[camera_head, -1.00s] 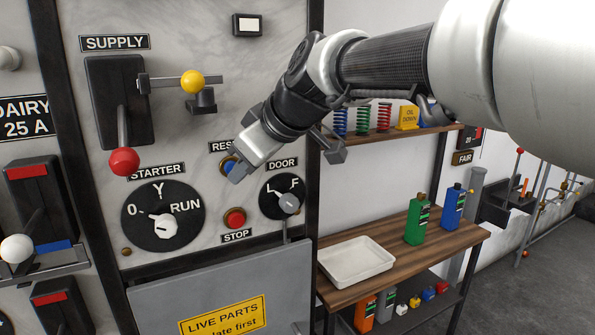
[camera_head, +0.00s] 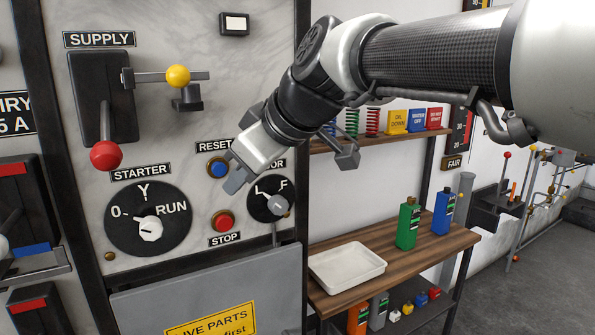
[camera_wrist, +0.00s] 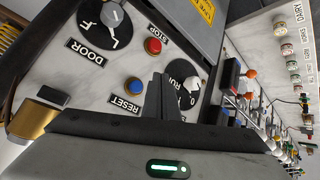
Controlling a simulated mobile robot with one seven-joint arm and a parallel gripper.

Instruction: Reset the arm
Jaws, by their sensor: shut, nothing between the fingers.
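My gripper (camera_head: 234,182) is shut and empty in the head view, in front of the grey panel between the RESET and DOOR controls. The blue RESET button (camera_head: 218,168) shows just left of the fingertips, with a visible gap in the picture. The red STOP button (camera_head: 223,221) is below it. In the wrist view the shut fingers (camera_wrist: 160,98) point at the panel, the blue button (camera_wrist: 134,86) beside them and the red button (camera_wrist: 153,46) farther up. Whether the fingers touch the panel I cannot tell. The gripper covers part of the DOOR label.
The starter dial (camera_head: 149,229) and the red-knobbed supply lever (camera_head: 106,155) are at left. The door dial (camera_head: 270,203) is close below my gripper. A wooden bench (camera_head: 400,258) with a white tray (camera_head: 346,267) and bottles stands at right. Grey floor beyond looks open.

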